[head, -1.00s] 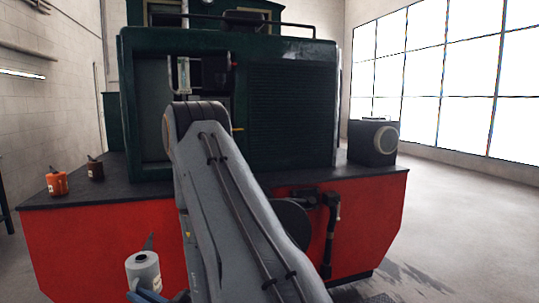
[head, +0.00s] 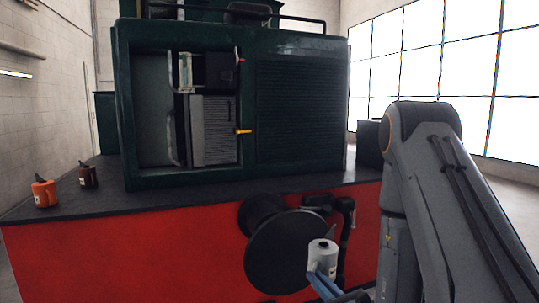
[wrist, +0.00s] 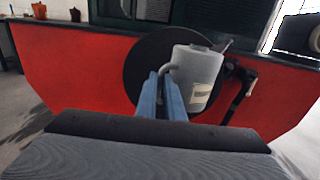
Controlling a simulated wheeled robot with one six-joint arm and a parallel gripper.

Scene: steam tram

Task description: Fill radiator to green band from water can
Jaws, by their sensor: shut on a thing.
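A pale grey water can (head: 322,257) with a dark filler hole and a dark spout is held low in front of the red front beam, upright. My gripper (head: 324,286) has blue fingers shut on it, at its left side. In the wrist view the can (wrist: 200,72) has a pale label, and the fingers (wrist: 163,95) are at its handle. The radiator (head: 212,130), a grey finned block, shows in the open bay of the green tram front, with a sight glass (head: 184,72) above left. Its level and green band are too small to read.
A large dark buffer disc (head: 287,250) and a black hose (head: 346,225) are just behind the can. A yellow tap (head: 243,131) sticks out beside the radiator. A lamp box is at right.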

